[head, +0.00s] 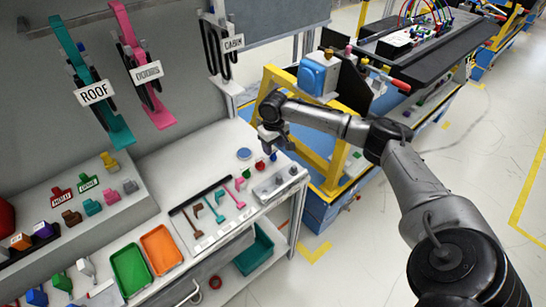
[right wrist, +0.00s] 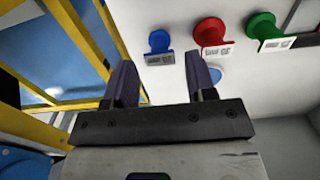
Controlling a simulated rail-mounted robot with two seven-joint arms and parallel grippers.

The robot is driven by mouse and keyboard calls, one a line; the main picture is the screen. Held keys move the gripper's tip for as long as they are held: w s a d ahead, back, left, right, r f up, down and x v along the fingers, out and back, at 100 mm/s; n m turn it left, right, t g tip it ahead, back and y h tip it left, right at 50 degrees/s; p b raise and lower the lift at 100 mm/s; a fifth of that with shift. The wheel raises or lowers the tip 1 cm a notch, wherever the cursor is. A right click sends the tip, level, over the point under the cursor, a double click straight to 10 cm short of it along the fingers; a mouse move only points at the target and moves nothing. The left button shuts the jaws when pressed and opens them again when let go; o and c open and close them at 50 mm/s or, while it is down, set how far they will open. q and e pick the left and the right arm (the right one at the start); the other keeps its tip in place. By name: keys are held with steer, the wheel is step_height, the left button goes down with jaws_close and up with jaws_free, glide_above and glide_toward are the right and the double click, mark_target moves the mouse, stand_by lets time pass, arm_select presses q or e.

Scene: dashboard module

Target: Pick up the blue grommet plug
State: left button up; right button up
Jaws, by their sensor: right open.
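The blue grommet plug (right wrist: 158,42) shows in the right wrist view, with a round flat head and a small label beside it. It stands on the white table top, just beyond the gap between my right fingers and apart from them. My right gripper (right wrist: 164,78) is open and empty, its two fingers spread. In the head view my right gripper (head: 269,138) hangs above the back right part of the white table, near the row of plugs. My left gripper is in neither view.
A red plug (right wrist: 210,32) and a green plug (right wrist: 264,26) stand in a row beside the blue one. A flat blue disc (head: 244,153) lies nearby. A yellow frame (head: 340,160) rises right of the table. Green (head: 130,270) and orange (head: 161,250) trays sit further left.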

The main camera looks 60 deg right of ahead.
mark_target(273, 151)
steer(key=shift+w+d+f+b, duration=0.1)
steer(key=shift+f+b, duration=1.1)
steer(key=shift+f, duration=1.6)
steer(key=shift+c, duration=0.5)
steer(key=c, duration=0.7)
steer(key=shift+o, duration=0.2)
steer(key=shift+r, duration=0.2)
step_height(273, 151, up, 4)
steer(key=shift+f+p, duration=0.1)
steer(key=shift+p, duration=0.9)
steer(key=s+d+r+p, duration=0.1)
steer(key=s+r+p, duration=0.2)
steer(key=s+r, duration=0.4)
steer(key=shift+s+d, duration=0.3)
steer(key=shift+s, duration=1.95)
